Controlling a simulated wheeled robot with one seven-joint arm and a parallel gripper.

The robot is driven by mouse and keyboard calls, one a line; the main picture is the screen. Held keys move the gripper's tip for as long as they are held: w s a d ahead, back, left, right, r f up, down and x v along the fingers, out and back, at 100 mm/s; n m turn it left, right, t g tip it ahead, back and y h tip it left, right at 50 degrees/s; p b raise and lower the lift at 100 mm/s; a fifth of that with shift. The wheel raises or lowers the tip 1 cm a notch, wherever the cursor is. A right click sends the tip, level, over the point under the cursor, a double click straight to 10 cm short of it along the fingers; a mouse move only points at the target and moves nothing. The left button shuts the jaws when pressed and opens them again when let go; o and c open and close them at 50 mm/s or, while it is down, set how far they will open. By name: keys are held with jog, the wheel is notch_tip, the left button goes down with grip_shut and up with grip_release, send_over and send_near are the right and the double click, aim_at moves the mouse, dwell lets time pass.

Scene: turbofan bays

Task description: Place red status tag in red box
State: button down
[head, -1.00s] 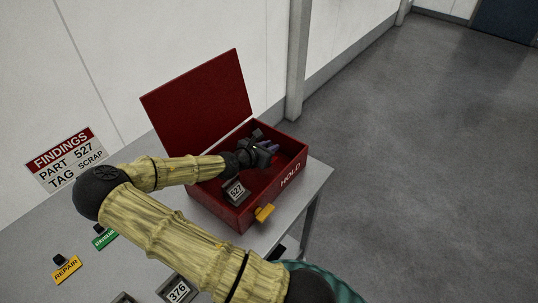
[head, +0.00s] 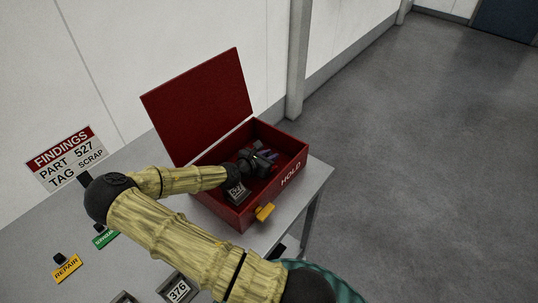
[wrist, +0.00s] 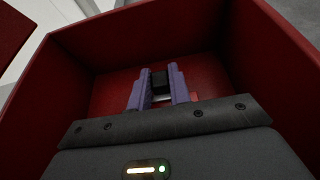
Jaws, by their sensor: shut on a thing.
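The red box (head: 290,187) marked HOLD stands on the grey table with its lid (head: 200,105) raised. My gripper (head: 267,156) is inside the open box, above its floor. In the wrist view its purple fingers (wrist: 159,88) are shut on a small black knob (wrist: 159,79), like the knobs on the other tags. A brighter red bit of the red status tag (wrist: 195,97) shows beside the right finger; the rest is hidden by my gripper. I cannot tell whether the tag touches the floor of the box.
A part block marked 527 (head: 237,192) lies in the box's near left corner. A yellow REPAIR tag (head: 66,269), a green tag (head: 105,237) and a 376 block (head: 178,291) lie on the table. A findings sign (head: 66,158) is behind.

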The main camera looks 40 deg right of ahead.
jog(key=shift+f, duration=0.1)
jog(key=c, duration=1.3)
grip_release()
jog(key=shift+r, duration=0.55)
jog(key=v, duration=1.2)
jog(key=shift+r, duration=0.1)
